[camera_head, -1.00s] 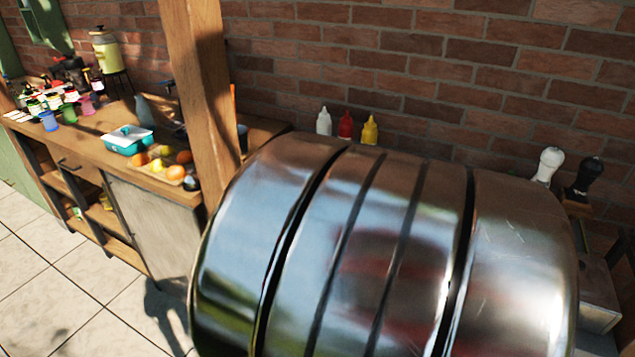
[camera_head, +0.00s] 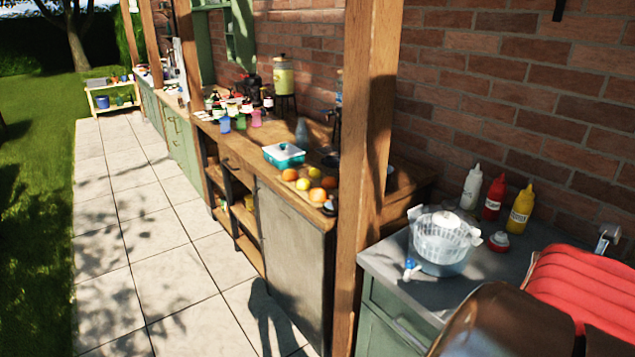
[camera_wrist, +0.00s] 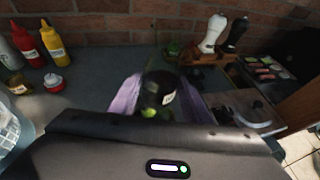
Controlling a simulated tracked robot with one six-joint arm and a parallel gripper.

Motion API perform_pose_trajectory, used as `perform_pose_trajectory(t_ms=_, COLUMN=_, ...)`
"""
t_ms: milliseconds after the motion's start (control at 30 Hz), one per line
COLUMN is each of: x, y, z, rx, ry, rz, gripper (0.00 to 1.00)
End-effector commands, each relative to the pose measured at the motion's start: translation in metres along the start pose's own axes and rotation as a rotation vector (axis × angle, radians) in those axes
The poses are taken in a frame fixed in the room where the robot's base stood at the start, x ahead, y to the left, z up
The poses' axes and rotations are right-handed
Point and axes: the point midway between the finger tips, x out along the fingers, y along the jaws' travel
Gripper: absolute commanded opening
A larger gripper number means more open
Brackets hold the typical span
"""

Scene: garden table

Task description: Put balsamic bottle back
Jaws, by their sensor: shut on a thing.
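A dark bottle (camera_wrist: 158,90) with a black top and a small pale label shows in the middle of the wrist view; I take it for the balsamic bottle. My gripper (camera_wrist: 160,82) is shut on it, with a purple finger on each side. Its lower part is hidden behind the gripper body. Neither the gripper nor this bottle shows clearly in the head view. There, a group of jars and small bottles (camera_head: 238,106) stands on the long wooden counter (camera_head: 232,142).
White, red and yellow squeeze bottles (camera_head: 494,200) stand by the brick wall, with a clear bowl (camera_head: 440,240) in front. A wooden post (camera_head: 366,150) rises between the counters. A teal dish (camera_head: 284,156) and fruit (camera_head: 308,180) sit on the wooden counter. The tiled path (camera_head: 150,240) is clear.

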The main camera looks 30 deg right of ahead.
Motion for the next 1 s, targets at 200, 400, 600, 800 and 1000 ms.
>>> perform_pose_trajectory(t_ms=200, x=-0.008, y=0.065, z=0.001, rx=-0.042, ry=-0.001, rz=0.101, gripper=0.14)
perform_pose_trajectory(t_ms=400, x=-0.022, y=0.123, z=-0.005, rx=-0.081, ry=-0.001, rz=0.196, gripper=0.14)
perform_pose_trajectory(t_ms=600, x=-0.043, y=0.18, z=-0.015, rx=-0.121, ry=-0.001, rz=0.293, gripper=0.14)
perform_pose_trajectory(t_ms=800, x=-0.07, y=0.235, z=-0.029, rx=-0.162, ry=-0.001, rz=0.391, gripper=0.14)
perform_pose_trajectory(t_ms=1000, x=-0.104, y=0.287, z=-0.046, rx=-0.203, ry=-0.001, rz=0.489, gripper=0.14)
